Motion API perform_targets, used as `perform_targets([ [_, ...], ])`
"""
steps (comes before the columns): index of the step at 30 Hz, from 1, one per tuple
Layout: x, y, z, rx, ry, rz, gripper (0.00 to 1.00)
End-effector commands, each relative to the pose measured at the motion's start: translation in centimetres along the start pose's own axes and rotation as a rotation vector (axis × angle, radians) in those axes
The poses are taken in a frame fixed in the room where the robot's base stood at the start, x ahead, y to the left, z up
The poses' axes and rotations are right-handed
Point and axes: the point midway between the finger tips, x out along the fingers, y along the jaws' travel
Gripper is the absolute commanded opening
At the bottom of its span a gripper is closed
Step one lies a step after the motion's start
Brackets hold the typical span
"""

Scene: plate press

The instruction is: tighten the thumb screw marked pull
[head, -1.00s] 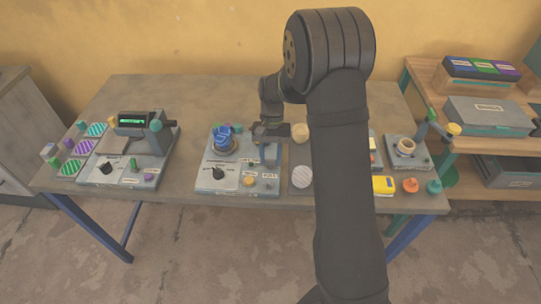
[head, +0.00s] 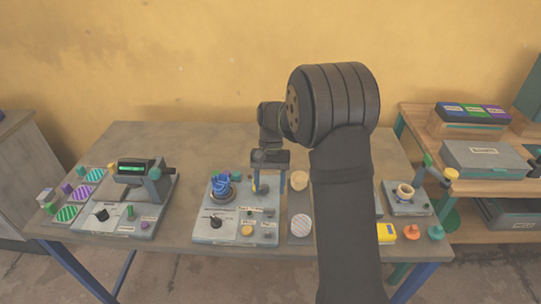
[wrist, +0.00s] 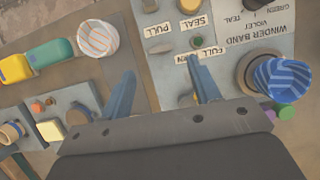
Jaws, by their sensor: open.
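The press panel (head: 215,237) is a grey board in mid-table. The PULL label (wrist: 157,30) is upside down in the wrist view. Beside it, at the top edge, is a small grey screw knob (wrist: 145,5); in the head view it is a small grey spot (head: 268,237) near the panel's front right. A yellow knob (wrist: 190,5) sits by the SEAL label (wrist: 193,21). My gripper (head: 270,190) is open and empty above the panel's back right.
A blue striped cup (wrist: 282,78) stands on the panel beside the gripper. Another device (head: 130,205) stands left. My arm hides part of the table's right side.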

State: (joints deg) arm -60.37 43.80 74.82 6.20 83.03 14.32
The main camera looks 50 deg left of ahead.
Motion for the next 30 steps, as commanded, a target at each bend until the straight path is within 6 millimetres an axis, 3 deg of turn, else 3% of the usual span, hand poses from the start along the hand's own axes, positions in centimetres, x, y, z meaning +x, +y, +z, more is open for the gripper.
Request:
perform_targets([
  [6, -5.5, 0.0, -0.1, 0.001, 0.004, -0.001, 0.56],
  [13, -9.4, 0.0, -0.1, 0.001, 0.001, 0.000, 0.56],
  [18, -10.5, 0.1, 0.0, 0.001, -0.001, 0.000, 0.56],
  [30, -10.7, 0.0, 0.0, 0.001, -0.001, 0.000, 0.56],
])
